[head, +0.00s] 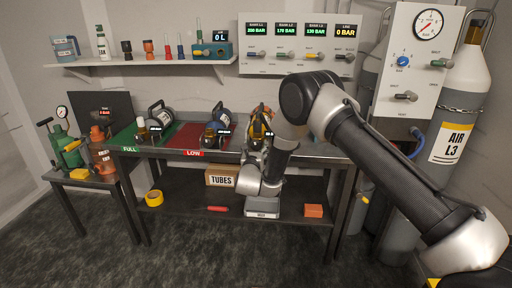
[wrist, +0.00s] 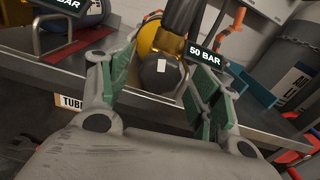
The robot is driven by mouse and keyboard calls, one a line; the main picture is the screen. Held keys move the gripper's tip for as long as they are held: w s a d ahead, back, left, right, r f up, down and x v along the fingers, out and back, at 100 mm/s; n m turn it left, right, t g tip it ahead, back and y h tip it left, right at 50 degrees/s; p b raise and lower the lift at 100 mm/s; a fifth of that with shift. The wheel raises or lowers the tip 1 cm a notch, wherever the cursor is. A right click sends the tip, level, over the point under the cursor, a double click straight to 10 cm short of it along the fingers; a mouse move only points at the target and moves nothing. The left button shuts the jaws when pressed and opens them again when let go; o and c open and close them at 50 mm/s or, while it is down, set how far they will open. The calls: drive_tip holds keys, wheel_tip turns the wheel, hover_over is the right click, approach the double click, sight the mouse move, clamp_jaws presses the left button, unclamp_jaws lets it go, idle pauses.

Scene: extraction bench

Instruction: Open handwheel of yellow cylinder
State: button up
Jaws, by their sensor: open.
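The yellow cylinder (head: 259,123) lies on the bench in the head view, partly hidden behind my arm and gripper. In the wrist view the yellow cylinder (wrist: 149,38) is at the top centre, with a brass-coloured neck and a dark round handwheel (wrist: 158,75) bearing a white mark facing me. A "50 BAR" label (wrist: 205,57) shows beside it. My gripper (wrist: 163,85) is open, with green-padded fingers to the left and right of the handwheel. I see no clear contact with the handwheel. In the head view my gripper (head: 257,151) is at the bench's front edge.
Two other dark cylinders lie on the bench, on a green FULL mat (head: 127,139) and a red LOW mat (head: 187,143). A gauge panel (head: 298,62) is on the wall above. A large AIR L3 cylinder (head: 465,80) stands at right. The TUBES box (head: 221,177) is on the lower shelf.

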drive_tip(key=s, duration=1)
drive_tip(key=shift+a, duration=0.15)
